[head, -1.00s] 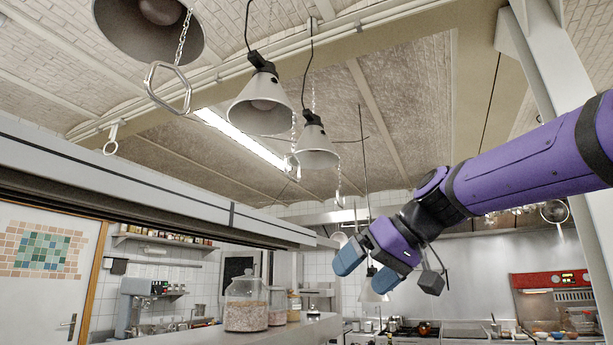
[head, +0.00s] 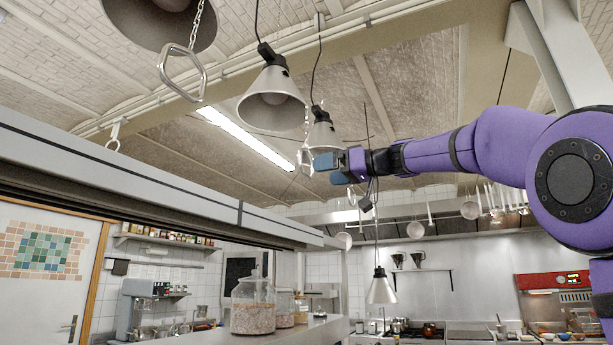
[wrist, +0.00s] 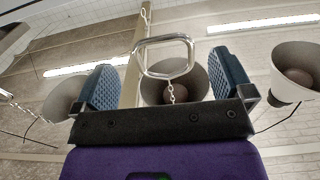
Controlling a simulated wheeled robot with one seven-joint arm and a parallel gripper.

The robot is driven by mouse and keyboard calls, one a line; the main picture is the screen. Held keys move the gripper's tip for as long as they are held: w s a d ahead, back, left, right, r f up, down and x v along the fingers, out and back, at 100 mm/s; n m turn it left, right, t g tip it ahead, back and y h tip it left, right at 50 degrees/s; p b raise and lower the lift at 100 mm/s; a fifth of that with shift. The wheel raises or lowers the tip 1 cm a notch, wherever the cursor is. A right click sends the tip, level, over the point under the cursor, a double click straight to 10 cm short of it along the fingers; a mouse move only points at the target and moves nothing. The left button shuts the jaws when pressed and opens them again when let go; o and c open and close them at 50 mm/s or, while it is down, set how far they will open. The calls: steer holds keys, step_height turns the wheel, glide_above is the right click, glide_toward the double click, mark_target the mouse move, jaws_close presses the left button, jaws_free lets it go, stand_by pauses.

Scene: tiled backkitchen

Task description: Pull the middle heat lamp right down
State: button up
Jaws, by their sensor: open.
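The middle heat lamp (head: 271,97), a grey cone on a black cord, hangs from the ceiling between a nearer lamp (head: 160,22) and a farther one (head: 324,133). In the wrist view, a lamp (wrist: 163,90) shows in the centre with a chain and a metal loop handle (wrist: 163,40). That handle appears between my open fingers, ahead of the palm; contact is not visible. In the head view, my gripper (head: 318,161) points left, just right of a loop handle (head: 303,158) below the middle lamp. The gap in depth is unclear.
The near lamp's loop handle (head: 183,76) hangs at the upper left. A fourth lamp (head: 381,288) hangs low at the back. A long grey hood (head: 200,190) runs below the lamps at left, above a counter with glass jars (head: 252,306).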

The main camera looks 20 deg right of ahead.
mark_target(306, 175)
steer(key=x, duration=0.6)
steer(key=shift+w+a, duration=0.15)
steer(key=shift+a, duration=0.05)
